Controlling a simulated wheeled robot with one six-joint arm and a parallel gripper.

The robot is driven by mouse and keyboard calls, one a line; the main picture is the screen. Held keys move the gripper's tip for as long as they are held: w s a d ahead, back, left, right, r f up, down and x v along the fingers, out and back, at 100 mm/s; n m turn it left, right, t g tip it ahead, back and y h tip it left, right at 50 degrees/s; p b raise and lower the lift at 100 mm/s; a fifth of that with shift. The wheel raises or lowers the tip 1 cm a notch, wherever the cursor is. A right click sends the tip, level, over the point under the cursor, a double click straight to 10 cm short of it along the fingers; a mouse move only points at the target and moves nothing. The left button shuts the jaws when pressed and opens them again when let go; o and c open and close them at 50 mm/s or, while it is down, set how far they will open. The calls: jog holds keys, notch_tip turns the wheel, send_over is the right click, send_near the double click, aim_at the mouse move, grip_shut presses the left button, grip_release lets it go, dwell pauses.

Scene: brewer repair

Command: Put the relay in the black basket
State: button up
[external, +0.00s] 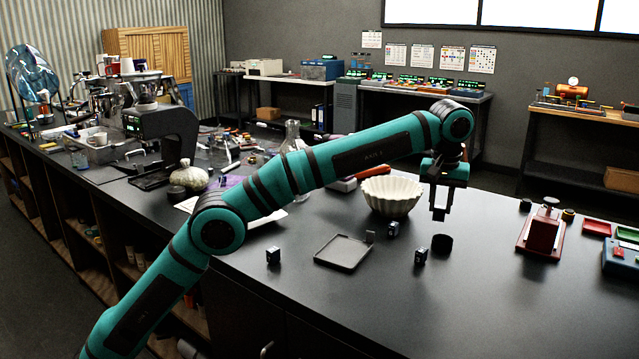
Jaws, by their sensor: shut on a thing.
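My gripper (439,213) points down above the dark counter, to the right of the white fluted bowl. It is shut on a small dark block between its fingertips; the fingers hide most of it, and I cannot tell for sure that it is the relay. Just below, apart from it, a short black round container (442,246) stands on the counter; it may be the black basket. Small dark cubes with light markings lie on the counter: one (421,257) in front of the container, one (393,229) to its left, one (273,256) farther left.
A flat dark tray (325,262) with a low rim lies left of the container. The white fluted bowl (391,196) stands behind it. A red device (540,236) and red and green trays (597,228) are at the right. The counter's front middle is clear.

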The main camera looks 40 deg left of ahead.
jog(key=shift+w+d+f+m, duration=0.1)
jog(key=shift+w+f+m, duration=0.6)
jog(key=shift+f, duration=0.95)
jog(key=shift+w+d+f+m, duration=0.1)
jog(key=shift+w+f+m, duration=0.2)
jog(key=shift+w+f, duration=1.05)
jog(key=shift+w+f+m, duration=0.5)
jog(key=shift+w+f, duration=0.1)
jog(key=shift+f, duration=1.3)
jog(key=shift+f, duration=0.15)
jog(key=o, duration=1)
jog(key=r, duration=0.5)
jog(key=s+r, duration=0.1)
jog(key=r, duration=0.1)
jog(key=shift+r, duration=0.4)
